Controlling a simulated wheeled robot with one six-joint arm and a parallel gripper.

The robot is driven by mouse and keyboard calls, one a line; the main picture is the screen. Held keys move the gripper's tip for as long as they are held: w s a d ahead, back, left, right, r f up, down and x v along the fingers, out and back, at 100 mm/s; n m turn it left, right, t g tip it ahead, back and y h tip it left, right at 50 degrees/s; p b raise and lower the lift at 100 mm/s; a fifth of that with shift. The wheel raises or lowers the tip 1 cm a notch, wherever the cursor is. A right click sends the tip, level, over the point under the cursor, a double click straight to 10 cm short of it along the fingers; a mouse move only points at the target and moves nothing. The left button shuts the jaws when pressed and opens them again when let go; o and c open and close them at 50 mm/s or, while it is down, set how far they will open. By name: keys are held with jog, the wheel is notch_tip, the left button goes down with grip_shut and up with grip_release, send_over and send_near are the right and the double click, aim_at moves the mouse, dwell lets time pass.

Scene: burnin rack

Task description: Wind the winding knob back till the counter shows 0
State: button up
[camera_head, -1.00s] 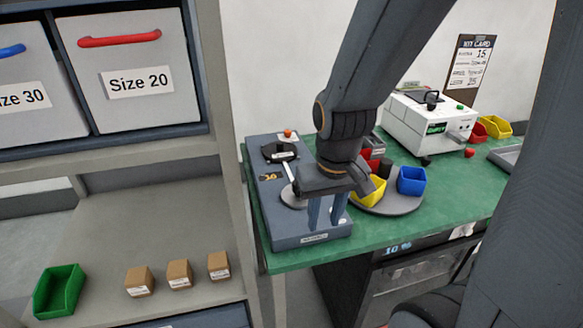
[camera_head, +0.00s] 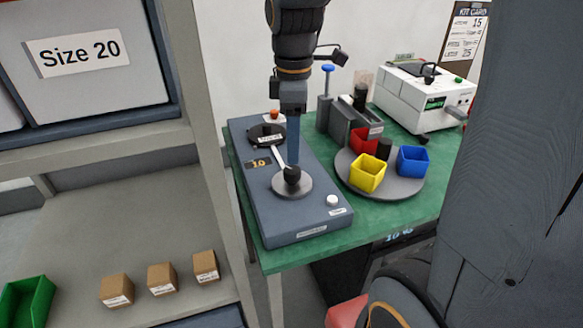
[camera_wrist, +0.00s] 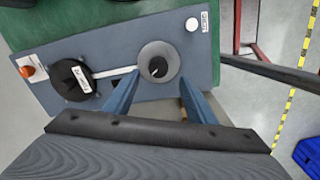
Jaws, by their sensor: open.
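The winder is a flat grey-blue box (camera_head: 310,222) on the green bench. Its winding knob (camera_head: 292,175) is black and sits on a round grey disc; the wrist view shows the knob (camera_wrist: 158,67) too. The counter (camera_head: 258,163) has small yellow digits that look like 10, though they are hard to read. A pale strip runs from the disc to a black labelled reel (camera_head: 267,136). My gripper (camera_head: 292,166) points down over the knob. In the wrist view its open fingers (camera_wrist: 160,78) lie either side of the disc, with nothing held; contact cannot be told.
An orange button (camera_head: 274,115) and a white button (camera_head: 332,200) stand on the box. A round tray (camera_head: 400,190) with red, yellow and blue bins is close on the right. A grey holder (camera_head: 335,118) and white machine (camera_head: 405,98) stand behind. Shelving (camera_head: 195,80) borders the left.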

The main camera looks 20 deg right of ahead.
aim_at(292, 170)
jog(key=shift+w+r+n, duration=0.1)
jog(key=shift+w+n, duration=0.1)
jog(key=shift+n, duration=0.3)
notch_tip(292, 170, down, 8)
jog(key=shift+r+p, duration=0.25)
jog(key=shift+p, duration=0.2)
jog(key=c, duration=1)
